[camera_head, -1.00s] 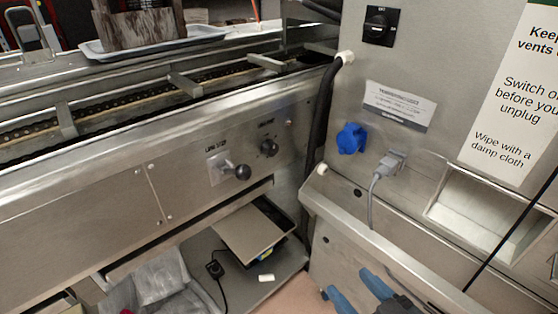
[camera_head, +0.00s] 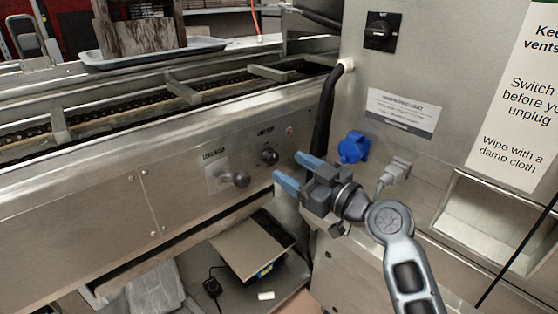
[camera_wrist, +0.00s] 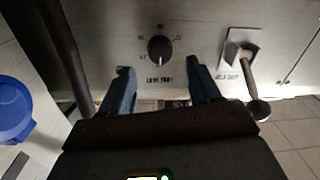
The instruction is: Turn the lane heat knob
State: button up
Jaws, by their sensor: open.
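A small black round knob (camera_head: 269,156) with a dial scale is on the steel front panel of the line. Its printed label is too blurred to read surely. In the wrist view the knob (camera_wrist: 160,48) shows beyond my fingertips, roughly centred between them. My gripper (camera_head: 298,172) has blue fingers, is open and empty, and is just right of the knob, apart from it. The open fingers also show in the wrist view (camera_wrist: 159,78). The knob is not hidden in either view.
A ball-ended lever (camera_head: 236,179) sticks out left of the knob; it also shows in the wrist view (camera_wrist: 258,108). A blue socket (camera_head: 354,147) and a grey plug (camera_head: 395,172) are on the cabinet at right. A black hose (camera_head: 326,105) runs down between panel and cabinet.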

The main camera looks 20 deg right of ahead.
aim_at(274, 159)
jog(key=x, duration=0.4)
jog(key=shift+w+a, duration=0.2)
jog(key=shift+w, duration=0.2)
jog(key=c, duration=1)
